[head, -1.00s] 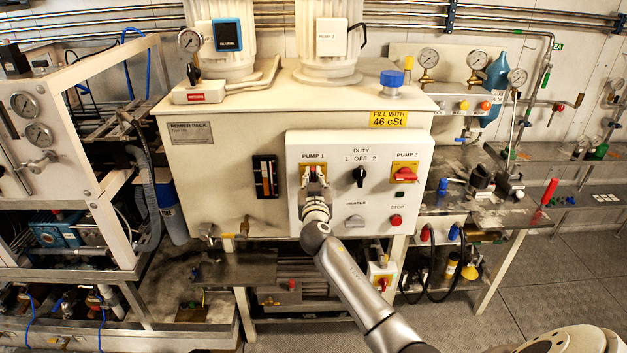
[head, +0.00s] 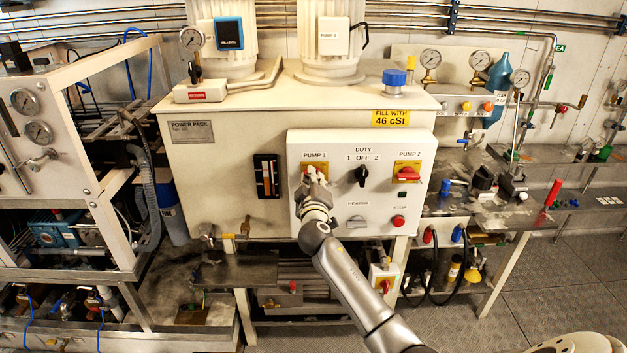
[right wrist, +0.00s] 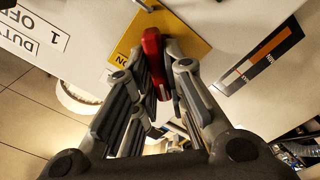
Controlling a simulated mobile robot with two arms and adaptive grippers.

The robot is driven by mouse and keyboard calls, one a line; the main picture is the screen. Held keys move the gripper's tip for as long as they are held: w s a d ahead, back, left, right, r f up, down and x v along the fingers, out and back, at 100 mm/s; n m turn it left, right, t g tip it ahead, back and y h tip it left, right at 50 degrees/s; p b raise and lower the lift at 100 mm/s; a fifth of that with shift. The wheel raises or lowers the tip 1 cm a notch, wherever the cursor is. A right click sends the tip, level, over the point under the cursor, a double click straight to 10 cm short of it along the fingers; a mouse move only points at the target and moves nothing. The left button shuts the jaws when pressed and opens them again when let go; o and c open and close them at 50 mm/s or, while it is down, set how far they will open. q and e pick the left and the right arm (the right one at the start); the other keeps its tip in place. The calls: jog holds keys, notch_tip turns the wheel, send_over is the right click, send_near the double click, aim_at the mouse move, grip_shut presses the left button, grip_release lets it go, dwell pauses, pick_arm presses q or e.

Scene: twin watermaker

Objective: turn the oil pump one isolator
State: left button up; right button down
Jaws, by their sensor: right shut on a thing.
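The pump 1 isolator is a red handle on a yellow plate, at the upper left of the white control panel (head: 335,222) on the oil power pack. In the head view my right gripper (head: 313,172) covers most of it. In the right wrist view the red handle (right wrist: 152,60) stands between the fingers of my right gripper (right wrist: 154,70), which are shut on it. Its yellow plate (right wrist: 185,30) shows behind, with the letters "ON" partly visible. My left gripper is not in view.
On the same panel are the black duty selector (head: 361,175), the pump 2 isolator (head: 409,174), the grey heater switch (head: 356,222) and the red stop button (head: 398,222). A level gauge (head: 267,177) is left of the panel. Open floor (head: 560,290) lies at right.

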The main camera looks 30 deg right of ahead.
jog(key=n, duration=0.5)
jog(key=n+p, duration=0.1)
jog(key=n, duration=0.1)
jog(key=shift+f+n, duration=0.3)
jog(key=shift+n, duration=0.4)
jog(key=c, duration=1.5)
grip_release()
jog(key=shift+a, duration=0.1)
jog(key=v, duration=1.2)
